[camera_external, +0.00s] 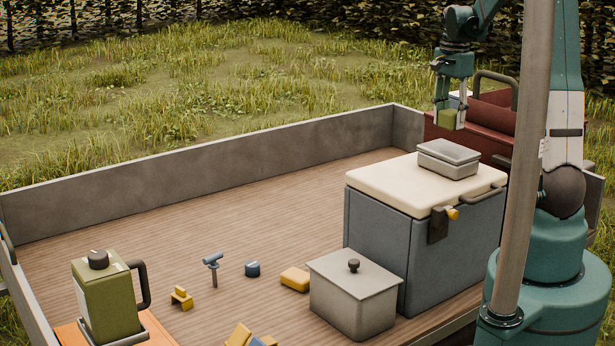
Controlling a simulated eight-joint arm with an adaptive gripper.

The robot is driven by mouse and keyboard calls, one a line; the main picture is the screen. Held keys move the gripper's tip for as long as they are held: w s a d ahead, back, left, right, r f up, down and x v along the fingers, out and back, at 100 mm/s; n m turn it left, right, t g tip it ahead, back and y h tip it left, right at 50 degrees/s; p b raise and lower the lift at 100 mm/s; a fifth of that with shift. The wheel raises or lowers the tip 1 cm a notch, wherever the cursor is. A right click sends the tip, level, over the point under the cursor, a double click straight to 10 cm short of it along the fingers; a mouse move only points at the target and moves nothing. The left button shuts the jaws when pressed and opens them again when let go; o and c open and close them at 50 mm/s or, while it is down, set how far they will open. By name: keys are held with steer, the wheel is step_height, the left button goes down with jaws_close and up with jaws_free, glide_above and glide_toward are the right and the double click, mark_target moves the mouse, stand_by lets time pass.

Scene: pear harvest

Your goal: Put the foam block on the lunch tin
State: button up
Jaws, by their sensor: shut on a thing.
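My gripper (450,100) points down at the upper right, shut on a small green block, which I take to be the foam block (448,119). The block hangs in the air, appearing just above and slightly left of the lunch tin in the picture. The lunch tin (450,159) is a grey, low, lidded box lying on the white lid of a cooler. Its top is bare. The block looks apart from the tin; the exact gap in height and depth cannot be told from this one view.
The blue-grey cooler (376,237) has a white lid and a side handle. A red case (484,122) with a handle stands behind it. A grey lidded box (338,310), small yellow and blue pieces and a green canister (103,297) stand elsewhere. The wooden bed's left middle is clear.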

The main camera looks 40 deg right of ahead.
mark_target(451, 111)
steer(key=shift+f, duration=1.1)
steer(key=shift+f, duration=2.1)
steer(key=shift+f, duration=0.2)
steer(key=o, duration=0.8)
steer(key=shift+r, duration=0.1)
steer(key=shift+r, duration=0.1)
steer(key=shift+r, duration=6.05)
steer(key=shift+a, duration=0.15)
